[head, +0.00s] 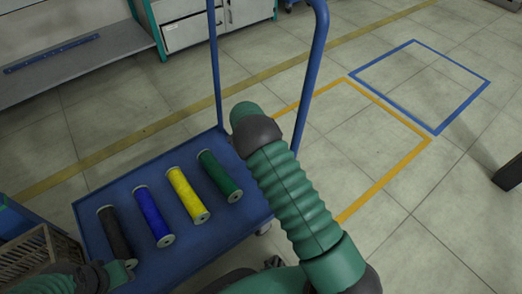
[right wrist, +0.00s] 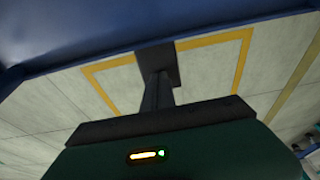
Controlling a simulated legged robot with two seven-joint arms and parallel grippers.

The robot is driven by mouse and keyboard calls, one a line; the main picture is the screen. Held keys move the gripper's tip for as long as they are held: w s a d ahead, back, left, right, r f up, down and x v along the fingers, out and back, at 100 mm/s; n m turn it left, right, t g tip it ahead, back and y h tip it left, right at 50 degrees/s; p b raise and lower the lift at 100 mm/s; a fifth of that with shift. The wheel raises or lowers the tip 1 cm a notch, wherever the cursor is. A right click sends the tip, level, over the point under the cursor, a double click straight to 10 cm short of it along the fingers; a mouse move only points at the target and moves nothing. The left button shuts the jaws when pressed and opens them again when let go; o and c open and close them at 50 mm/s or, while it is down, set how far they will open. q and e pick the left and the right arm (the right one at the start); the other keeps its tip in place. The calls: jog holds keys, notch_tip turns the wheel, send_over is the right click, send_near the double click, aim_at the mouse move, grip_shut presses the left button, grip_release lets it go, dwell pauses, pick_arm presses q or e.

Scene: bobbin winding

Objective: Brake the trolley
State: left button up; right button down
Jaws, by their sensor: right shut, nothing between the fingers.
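The blue trolley (head: 215,228) stands in front of me in the head view, with its tall blue push handle (head: 320,45) at the far right side. A small pale caster (head: 264,229) shows under its right edge; no brake pedal can be made out. My right arm reaches across the head view and hides part of the trolley. In the right wrist view my right gripper (right wrist: 160,64) is shut and empty, its dark fingers close below a blue surface (right wrist: 120,40) that looks like the trolley. My left arm is at the bottom left; its gripper (head: 116,273) is partly seen, jaws unclear.
Black (head: 115,236), blue (head: 153,217), yellow (head: 187,195) and green (head: 219,176) bobbins lie on the trolley top. A brown crate (head: 35,255) is at the lower left. Yellow (head: 385,172) and blue (head: 455,115) floor outlines lie right, on clear floor.

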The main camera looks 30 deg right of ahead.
jog(key=shift+d, duration=0.15)
jog(key=shift+d+f+y+p, duration=0.25)
jog(key=shift+d+y+p, duration=0.05)
jog(key=shift+y+p, duration=0.5)
jog(key=shift+d+f+p, duration=0.25)
jog(key=shift+f+p, duration=0.15)
jog(key=shift+f, duration=0.2)
jog(key=shift+d+f, duration=0.2)
jog(key=shift+f, duration=0.5)
jog(key=shift+s+d, duration=0.1)
